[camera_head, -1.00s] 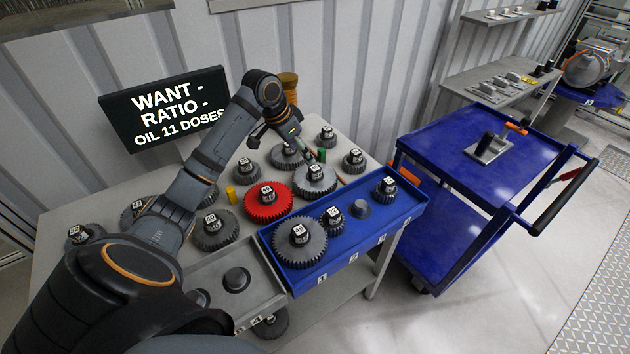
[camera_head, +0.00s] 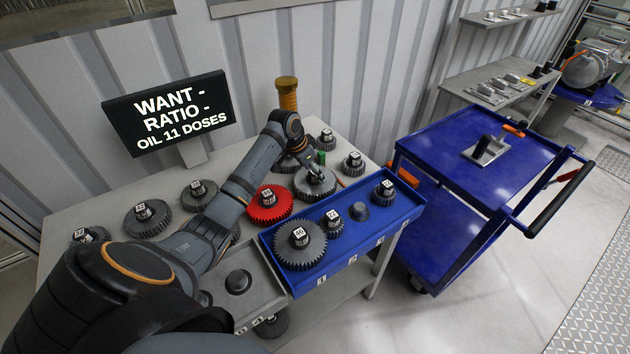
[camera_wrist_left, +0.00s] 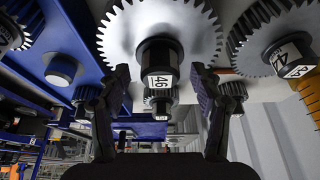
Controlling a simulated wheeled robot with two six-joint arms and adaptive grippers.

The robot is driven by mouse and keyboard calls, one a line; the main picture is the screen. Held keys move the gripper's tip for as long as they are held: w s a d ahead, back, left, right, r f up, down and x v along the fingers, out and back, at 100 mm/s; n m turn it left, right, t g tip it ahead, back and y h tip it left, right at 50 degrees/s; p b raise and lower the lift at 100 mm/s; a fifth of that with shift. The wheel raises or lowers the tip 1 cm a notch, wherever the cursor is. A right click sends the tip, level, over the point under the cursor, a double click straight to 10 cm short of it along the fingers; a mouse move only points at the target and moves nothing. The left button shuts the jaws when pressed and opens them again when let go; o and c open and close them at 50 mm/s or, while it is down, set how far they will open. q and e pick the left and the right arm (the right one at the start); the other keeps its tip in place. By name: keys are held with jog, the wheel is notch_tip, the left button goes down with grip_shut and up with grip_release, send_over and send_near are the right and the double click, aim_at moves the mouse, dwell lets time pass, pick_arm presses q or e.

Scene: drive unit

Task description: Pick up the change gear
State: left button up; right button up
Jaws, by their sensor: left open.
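A grey metal change gear (camera_head: 316,187) with a dark hub lies on the table just behind the blue tray. In the left wrist view the gear (camera_wrist_left: 190,28) fills the top, and its hub label reads 46. My left gripper (camera_head: 311,170) is down at this gear, partly hidden by my arm. In the left wrist view my left gripper (camera_wrist_left: 160,85) is open, with one finger on each side of the hub. I cannot tell whether the fingers touch it. My right gripper is not in view.
A red gear (camera_head: 268,212) stands close left of the grey one. The blue tray (camera_head: 335,262) in front holds several gears and a bare peg. Other grey gears line the table's back and left. A yellow-brown cylinder (camera_head: 287,97) stands behind. A blue cart (camera_head: 440,150) is at right.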

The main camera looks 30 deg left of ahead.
pick_arm(q)
jog(key=shift+s, duration=0.1)
jog(key=c, duration=0.3)
grip_shut()
jog(key=shift+r, duration=0.15)
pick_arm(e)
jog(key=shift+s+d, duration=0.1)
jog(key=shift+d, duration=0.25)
pick_arm(q)
jog(key=shift+w+a+r, duration=0.1)
jog(key=shift+w+r, duration=0.1)
jog(key=shift+r, duration=0.3)
jog(key=shift+r+b, duration=0.65)
jog(key=shift+r, duration=0.3)
jog(key=s+d+r+b, duration=0.2)
jog(key=s+d+r, duration=0.4)
jog(key=s+r, duration=0.4)
jog(key=shift+s+d+b, duration=0.3)
jog(key=shift+s+d, duration=0.1)
jog(key=shift+s, duration=0.85)
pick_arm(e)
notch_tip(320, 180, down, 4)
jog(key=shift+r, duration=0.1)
